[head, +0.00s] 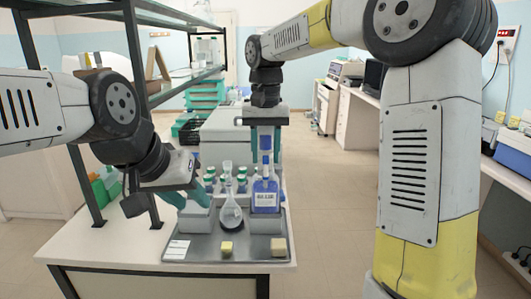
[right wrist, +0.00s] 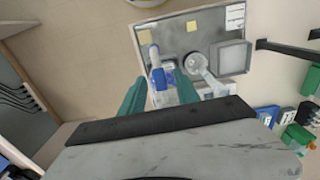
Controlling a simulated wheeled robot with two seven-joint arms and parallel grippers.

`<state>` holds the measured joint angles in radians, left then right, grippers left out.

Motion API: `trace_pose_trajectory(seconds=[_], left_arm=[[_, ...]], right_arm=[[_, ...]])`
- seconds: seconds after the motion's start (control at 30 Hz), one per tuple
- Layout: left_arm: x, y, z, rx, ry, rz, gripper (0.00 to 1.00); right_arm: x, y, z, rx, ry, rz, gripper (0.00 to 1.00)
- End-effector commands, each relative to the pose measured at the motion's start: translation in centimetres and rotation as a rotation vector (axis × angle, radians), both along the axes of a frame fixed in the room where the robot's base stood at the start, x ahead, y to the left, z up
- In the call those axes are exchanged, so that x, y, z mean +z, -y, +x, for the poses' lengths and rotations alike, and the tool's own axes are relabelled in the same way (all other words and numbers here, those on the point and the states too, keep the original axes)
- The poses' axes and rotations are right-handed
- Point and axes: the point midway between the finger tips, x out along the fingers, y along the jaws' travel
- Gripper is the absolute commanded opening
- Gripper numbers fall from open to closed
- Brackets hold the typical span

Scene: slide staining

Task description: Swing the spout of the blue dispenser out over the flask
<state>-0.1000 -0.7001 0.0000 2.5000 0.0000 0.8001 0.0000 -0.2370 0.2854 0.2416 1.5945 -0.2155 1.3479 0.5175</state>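The blue dispenser (head: 265,196) is a labelled bottle with a blue top, upright on the right of a grey tray. Its top (right wrist: 157,78) and pale spout (right wrist: 154,52) show in the right wrist view; the spout points away from the flask. The clear round flask (head: 231,214) stands left of the bottle and also shows in the right wrist view (right wrist: 203,68). My right gripper (head: 265,136) points down above the dispenser, its teal fingers apart on either side of the top. My left gripper (head: 188,196) has its teal fingers apart over a grey block, left of the flask.
Several small capped bottles (head: 212,181) stand behind the flask. A shelf frame (head: 140,100) rises at the left. A large pale box (head: 222,130) is behind.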

Motion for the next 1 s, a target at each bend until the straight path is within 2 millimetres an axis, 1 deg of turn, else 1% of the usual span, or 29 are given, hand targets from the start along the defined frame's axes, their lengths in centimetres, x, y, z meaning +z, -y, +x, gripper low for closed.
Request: trace_pose_trajectory(seconds=[0.03,0.07,0.1,0.23,1.0], left_arm=[[0.0,0.0,0.0,0.0,0.0,0.0,0.36],[0.0,0.0,0.0,0.0,0.0,0.0,0.36],[0.0,0.0,0.0,0.0,0.0,0.0,0.36],[0.0,0.0,0.0,0.0,0.0,0.0,0.36],[0.0,0.0,0.0,0.0,0.0,0.0,0.36]], right_arm=[[0.01,0.0,0.0,0.0,0.0,0.0,0.38],[0.01,0.01,0.0,0.0,0.0,0.0,0.34],[0.02,0.01,0.0,0.0,0.0,0.0,0.26],[0.03,0.01,0.0,0.0,0.0,0.0,0.01],[0.07,0.01,0.01,-0.001,0.0,0.0,0.0]])
